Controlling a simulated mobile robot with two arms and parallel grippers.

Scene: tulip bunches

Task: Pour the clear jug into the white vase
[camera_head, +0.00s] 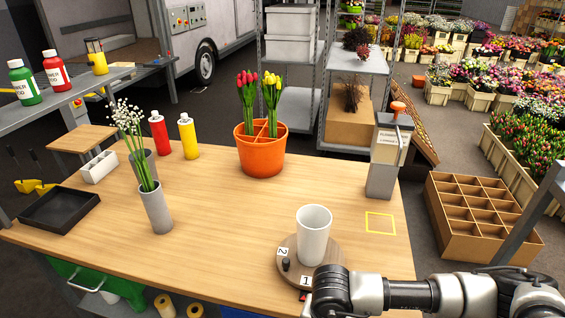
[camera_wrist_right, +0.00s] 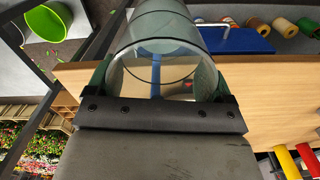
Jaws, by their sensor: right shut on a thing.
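The white vase (camera_head: 313,236) stands upright on a round wooden turntable (camera_head: 333,262) with tags 1 and 2, near the table's front edge. Its opening faces up. My right arm comes in from the lower right in the head view, just in front of the turntable, with its gripper below the frame. In the right wrist view my right gripper (camera_wrist_right: 160,84) is shut around the clear jug (camera_wrist_right: 158,42), a see-through cylinder with dark rings. I cannot tell how full the jug is. My left gripper is not in view.
On the table (camera_head: 235,222) stand an orange pot of tulips (camera_head: 262,155), grey vases (camera_head: 155,208), red and yellow bottles (camera_head: 188,136), a black tray (camera_head: 60,209) and a grey dispenser (camera_head: 385,165). A yellow square outline (camera_head: 380,223) lies bare right of the vase.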

